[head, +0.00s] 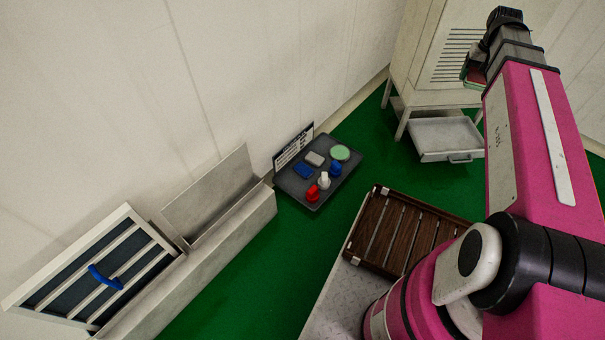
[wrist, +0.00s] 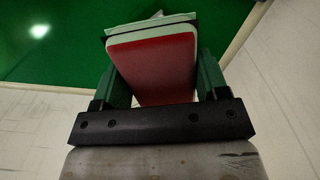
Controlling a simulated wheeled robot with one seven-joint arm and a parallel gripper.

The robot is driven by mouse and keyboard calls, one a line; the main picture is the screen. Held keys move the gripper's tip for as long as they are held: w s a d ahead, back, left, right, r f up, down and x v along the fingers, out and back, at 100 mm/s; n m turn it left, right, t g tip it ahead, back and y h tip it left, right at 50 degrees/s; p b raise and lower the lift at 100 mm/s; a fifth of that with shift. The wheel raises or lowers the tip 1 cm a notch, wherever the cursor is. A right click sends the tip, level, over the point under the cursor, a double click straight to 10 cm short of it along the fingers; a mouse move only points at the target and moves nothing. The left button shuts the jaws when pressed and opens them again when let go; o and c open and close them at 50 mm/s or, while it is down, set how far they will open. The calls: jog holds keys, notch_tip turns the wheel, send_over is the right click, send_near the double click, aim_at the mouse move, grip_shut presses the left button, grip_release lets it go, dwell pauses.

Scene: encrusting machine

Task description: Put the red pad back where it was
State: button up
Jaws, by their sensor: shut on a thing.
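The red pad (wrist: 152,70) fills the middle of the wrist view, a rounded block with a red face and a pale green border. My gripper (wrist: 160,78) is shut on the red pad, with one green finger on each side of it. In the head view my gripper (head: 474,68) is at the upper right, in front of the pale cabinet, small and partly hidden by my arm. The pad is hard to make out there. I cannot tell from these frames which spot the pad came from.
A dark tray (head: 291,188) holds small red, white and blue items, a grey block and a green disc. The pale cabinet (head: 424,48) stands at the back with a metal tray (head: 446,136) below. A brown slatted rack (head: 412,232) lies near my arm. Green floor (head: 370,155) is clear between.

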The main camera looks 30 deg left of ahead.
jog(key=w+a+f+n, duration=0.3)
jog(key=a+f, duration=1.1)
jog(key=a, duration=0.5)
jog(key=n, duration=0.7)
send_over(292, 185)
notch_tip(292, 185, down, 46)
jog(key=r, duration=0.1)
notch_tip(292, 185, down, 10)
jog(key=shift+w+r, duration=0.1)
jog(key=shift+w, duration=0.05)
jog(key=o, duration=0.5)
jog(key=shift+f, duration=0.2)
jog(key=shift+o, duration=0.2)
jog(key=shift+r, duration=0.1)
